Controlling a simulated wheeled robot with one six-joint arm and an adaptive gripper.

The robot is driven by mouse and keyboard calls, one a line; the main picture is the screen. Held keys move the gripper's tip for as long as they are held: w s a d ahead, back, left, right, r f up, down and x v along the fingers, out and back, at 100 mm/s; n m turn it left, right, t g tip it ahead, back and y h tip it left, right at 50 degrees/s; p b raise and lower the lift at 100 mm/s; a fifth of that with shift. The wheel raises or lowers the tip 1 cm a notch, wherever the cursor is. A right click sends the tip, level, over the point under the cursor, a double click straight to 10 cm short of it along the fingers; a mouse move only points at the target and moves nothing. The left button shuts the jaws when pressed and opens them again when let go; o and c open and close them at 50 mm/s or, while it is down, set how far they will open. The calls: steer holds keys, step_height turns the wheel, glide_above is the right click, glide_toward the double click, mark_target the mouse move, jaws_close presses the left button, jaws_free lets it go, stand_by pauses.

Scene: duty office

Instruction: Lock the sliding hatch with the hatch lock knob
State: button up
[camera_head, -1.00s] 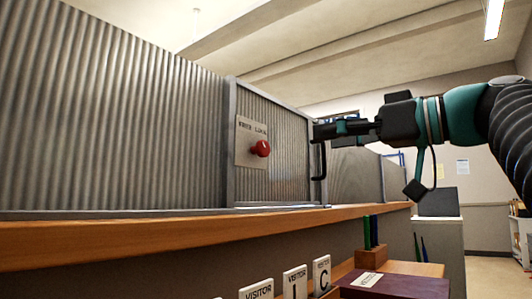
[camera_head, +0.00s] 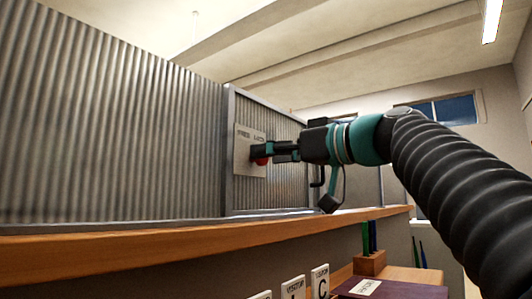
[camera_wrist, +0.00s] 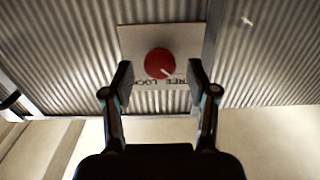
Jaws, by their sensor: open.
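The red hatch lock knob (camera_wrist: 159,64) sits on a pale plate (camera_wrist: 133,39) marked FREE and LOCK in the wrist view, with a small light mark on its face. In the head view the knob (camera_head: 262,161) is mostly hidden behind my gripper (camera_head: 256,153). The plate is on the corrugated sliding hatch (camera_head: 285,184). My gripper (camera_wrist: 160,84) is open, its two fingertips to either side of the knob's lower part in the wrist view. I cannot tell whether they touch it. The black hatch handle (camera_head: 317,178) is partly hidden behind my arm.
A wooden counter ledge (camera_head: 160,240) runs below the hatch. Visitor signs (camera_head: 293,287), a pen holder (camera_head: 369,262) and a dark purple book (camera_head: 385,289) sit below it at the front. Corrugated panel (camera_head: 110,130) fills the left.

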steer(key=shift+w+a, duration=0.45)
steer(key=shift+a, duration=0.1)
jaws_close()
steer(key=shift+m, duration=0.4)
steer(key=shift+w+d+f+m+p, duration=0.1)
steer(key=shift+m+p, duration=1.55)
steer(key=shift+m, duration=2.6)
steer(key=shift+d+m+p, duration=0.1)
steer(key=shift+m+p, duration=1.55)
steer(key=shift+m, duration=2.6)
